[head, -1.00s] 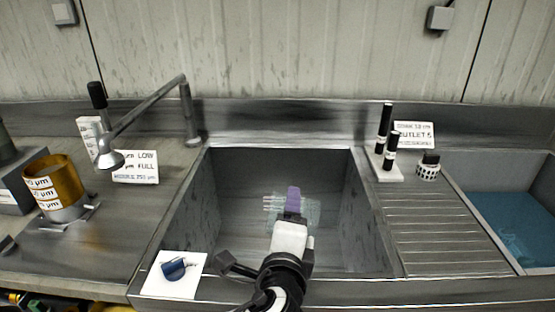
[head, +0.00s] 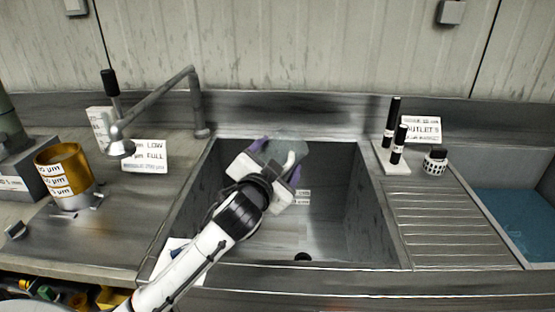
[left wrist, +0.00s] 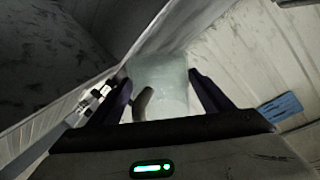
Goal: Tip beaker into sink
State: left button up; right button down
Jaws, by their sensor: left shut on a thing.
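My left gripper (head: 274,172) reaches over the sink (head: 345,210) from the lower left. Its dark purple fingers are shut on a pale, translucent beaker (head: 289,151), which shows just past them near the sink's back wall. The beaker also shows between the two fingers in the left wrist view (left wrist: 165,75), with a curved grey piece in front of it. The gripper hides part of the beaker, so I cannot tell its exact tilt or what it holds. A dark round drain (head: 302,257) shows in the sink floor. My right gripper is not in view.
A grey faucet (head: 165,98) stands left of the sink. An amber cup (head: 66,172) and a label card (head: 145,157) are on the left counter. Two black markers (head: 391,122) stand right, above a ribbed drainboard (head: 446,225). A blue-bottomed basin (head: 515,218) is far right.

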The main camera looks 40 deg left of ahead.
pick_arm(q)
jog(key=n+b, duration=0.1)
jog(key=b, duration=0.1)
jog(key=n+t+b, duration=0.1)
jog(key=n, duration=0.1)
jog(key=n+b, duration=0.2)
jog(key=shift+w+d+f+t+b, duration=0.2)
jog(key=shift+f+t+b, duration=0.1)
jog(key=shift+f, duration=0.1)
jog(key=shift+r+n+h, duration=0.1)
jog(key=shift+n+h, duration=0.2)
jog(key=shift+n, duration=0.2)
jog(key=shift+r+n+t+b, duration=0.15)
jog(key=shift+n+t+b, duration=0.15)
jog(key=shift+n, duration=0.1)
